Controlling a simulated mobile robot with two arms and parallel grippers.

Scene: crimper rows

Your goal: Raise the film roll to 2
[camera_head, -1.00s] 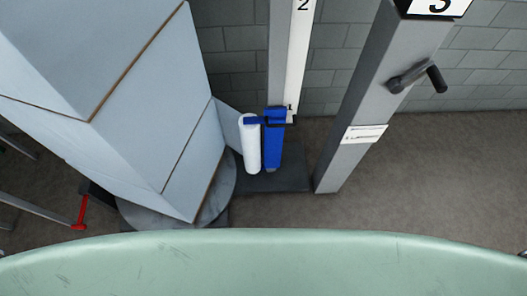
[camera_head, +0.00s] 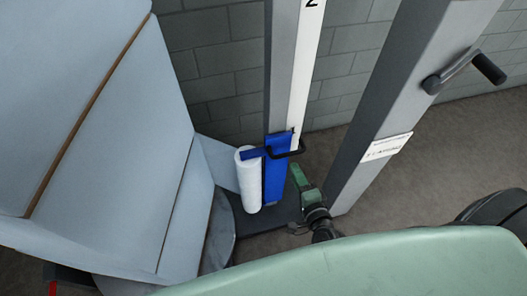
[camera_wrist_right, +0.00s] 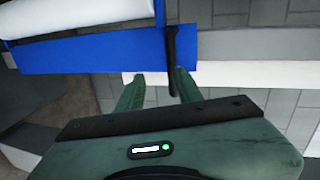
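The white film roll (camera_head: 249,183) stands upright on the left side of the blue carriage (camera_head: 275,180), low on the grey mast. In the right wrist view the roll (camera_wrist_right: 80,14) lies along the edge of the carriage (camera_wrist_right: 90,52). A black loop handle (camera_head: 289,153) sticks out from the carriage top. A white scale strip (camera_head: 302,80) runs up the mast, with a "2" high on it. My right gripper (camera_head: 298,176) is just below and right of the handle. In the wrist view its fingers (camera_wrist_right: 159,74) are apart, with the handle bar (camera_wrist_right: 171,58) close to the right fingertip. My left gripper is out of view.
A large pale wrapped load (camera_head: 90,130) stands close on the left, on a round turntable (camera_head: 219,235). A thick grey post (camera_head: 390,110) with a crank (camera_head: 465,70) stands to the right. A block wall (camera_head: 220,80) is behind.

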